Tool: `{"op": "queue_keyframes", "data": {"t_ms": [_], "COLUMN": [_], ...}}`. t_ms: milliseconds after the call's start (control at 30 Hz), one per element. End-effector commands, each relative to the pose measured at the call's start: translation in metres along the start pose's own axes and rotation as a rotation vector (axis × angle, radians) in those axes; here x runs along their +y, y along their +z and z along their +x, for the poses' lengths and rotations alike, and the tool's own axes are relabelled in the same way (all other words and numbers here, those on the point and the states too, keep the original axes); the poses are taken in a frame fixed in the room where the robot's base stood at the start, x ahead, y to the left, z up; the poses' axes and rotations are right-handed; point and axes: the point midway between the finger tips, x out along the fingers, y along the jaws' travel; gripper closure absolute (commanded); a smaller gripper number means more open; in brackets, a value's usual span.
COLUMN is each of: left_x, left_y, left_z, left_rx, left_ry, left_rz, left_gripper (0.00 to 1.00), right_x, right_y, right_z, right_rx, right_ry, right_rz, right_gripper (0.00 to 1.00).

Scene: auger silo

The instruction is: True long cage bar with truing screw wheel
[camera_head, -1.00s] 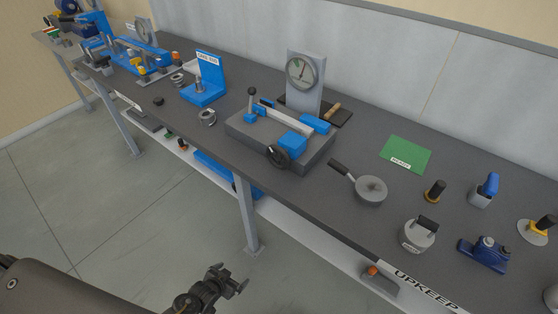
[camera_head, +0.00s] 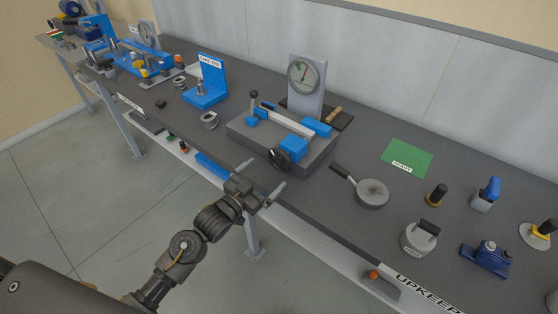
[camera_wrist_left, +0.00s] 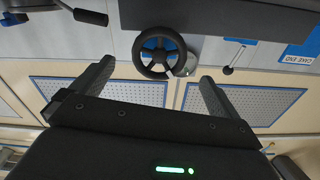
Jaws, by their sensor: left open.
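The truing screw wheel (camera_head: 279,158) is a small black handwheel on the front of a grey fixture block (camera_head: 250,133) on the bench. A long light bar (camera_head: 288,121) lies across the top of the fixture between blue blocks. A dial gauge (camera_head: 303,75) on a grey post stands behind it. My left gripper (camera_head: 263,182) is open and empty, in front of the bench edge and a little short of the wheel. In the left wrist view the spoked wheel (camera_wrist_left: 159,53) shows between and beyond the open fingers (camera_wrist_left: 152,90). My right gripper is out of view.
A pan-shaped tool (camera_head: 371,193) with a black handle lies right of the fixture. A green mat (camera_head: 407,158), a grey weight (camera_head: 419,238) and a blue tool (camera_head: 486,256) are further right. A blue angled stand (camera_head: 208,82) is at left. Floor before the bench is open.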

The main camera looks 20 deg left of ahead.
Motion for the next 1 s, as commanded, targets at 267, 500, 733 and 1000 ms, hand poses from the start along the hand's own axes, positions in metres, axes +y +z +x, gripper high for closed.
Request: {"op": "queue_keyframes", "data": {"t_ms": [267, 500, 733, 1000], "left_x": [-0.001, 0.0, 0.0, 0.0], "left_y": [-0.002, 0.0, 0.001, 0.001], "left_z": [0.051, 0.072, 0.075, 0.075], "left_rx": [0.0, -0.002, -0.001, -0.001], "left_ry": [-0.001, -0.001, 0.0, 0.0], "left_rz": [-0.001, 0.0, 0.001, 0.0], "left_gripper": [0.0, 0.0, 0.0, 0.24], "right_x": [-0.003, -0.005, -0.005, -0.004], "right_y": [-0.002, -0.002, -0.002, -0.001], "right_z": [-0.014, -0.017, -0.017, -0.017], "right_rx": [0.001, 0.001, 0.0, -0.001], "right_ry": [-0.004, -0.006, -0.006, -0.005], "right_rz": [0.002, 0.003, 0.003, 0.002], "right_gripper": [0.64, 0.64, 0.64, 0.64]}}
